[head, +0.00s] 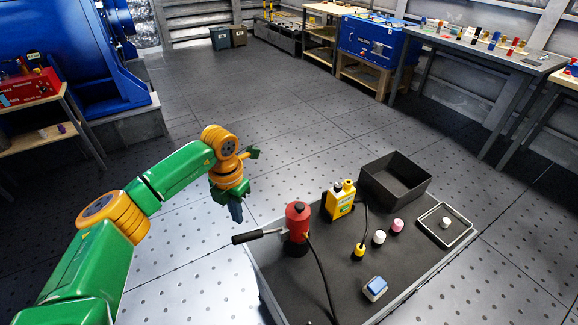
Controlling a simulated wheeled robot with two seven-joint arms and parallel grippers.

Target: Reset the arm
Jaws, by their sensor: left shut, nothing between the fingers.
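My left arm, green with orange joints, reaches in from the left. Its gripper (236,212) points down at the left edge of the low dark-topped table (335,265). The gripper is shut and empty. It is apart from the red pump-like tool (298,221), which stands to its right with a black handle pointing left. My right gripper is out of view.
On the table are a yellow device (341,200), a black bin (396,177), a small tray (446,226), a blue-and-white block (375,288) and small cylinders. Open floor lies behind. Benches, a blue motor (75,50) and a blue machine (372,38) stand around the edges.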

